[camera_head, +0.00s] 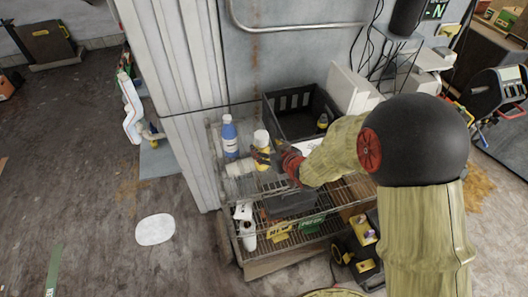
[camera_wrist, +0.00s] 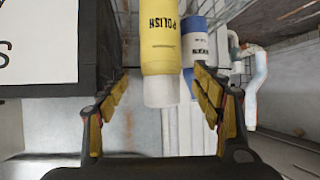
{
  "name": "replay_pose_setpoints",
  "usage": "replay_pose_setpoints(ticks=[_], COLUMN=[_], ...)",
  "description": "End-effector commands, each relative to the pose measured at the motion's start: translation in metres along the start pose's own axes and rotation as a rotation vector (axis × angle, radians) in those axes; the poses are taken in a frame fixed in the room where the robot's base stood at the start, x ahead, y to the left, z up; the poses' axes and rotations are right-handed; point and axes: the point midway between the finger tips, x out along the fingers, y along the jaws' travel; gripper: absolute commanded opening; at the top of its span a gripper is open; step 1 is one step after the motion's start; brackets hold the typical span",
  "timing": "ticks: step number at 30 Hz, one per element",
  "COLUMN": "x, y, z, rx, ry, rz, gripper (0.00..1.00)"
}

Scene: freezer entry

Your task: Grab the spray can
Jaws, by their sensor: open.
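A yellow can with a pale cap (camera_head: 261,137) stands on the top shelf of a wire rack. In the wrist view the yellow can (camera_wrist: 161,40), lettered POLISH, appears with its cap pointing down. My gripper (camera_head: 263,157) is open beside the can in the head view. In the wrist view my gripper (camera_wrist: 161,85) has a finger on each side of the can, with gaps visible. I cannot tell how deep the can sits between the fingers. The can's lower part is partly hidden by my gripper in the head view.
A blue and white bottle (camera_head: 229,137) stands left of the can and shows close behind it in the wrist view (camera_wrist: 198,45). A white roll (camera_head: 240,168) lies near my gripper. A black crate (camera_head: 285,103) stands behind. A wall panel (camera_head: 178,70) borders the rack's left.

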Motion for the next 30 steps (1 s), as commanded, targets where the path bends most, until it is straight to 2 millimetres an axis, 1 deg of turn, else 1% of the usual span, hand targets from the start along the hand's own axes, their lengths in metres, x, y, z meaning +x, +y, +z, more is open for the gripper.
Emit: replay_pose_setpoints(ticks=[7,12,20,30], x=[0.033,0.047,0.048,0.048], y=[-0.002,-0.002,-0.001,-0.001], z=[-0.004,-0.004,-0.004,-0.004], rx=[0.000,-0.001,0.000,0.000], ry=[0.001,0.001,0.001,0.001], rz=[0.000,0.000,0.001,0.001], gripper=[0.66,0.66,0.66,0.47])
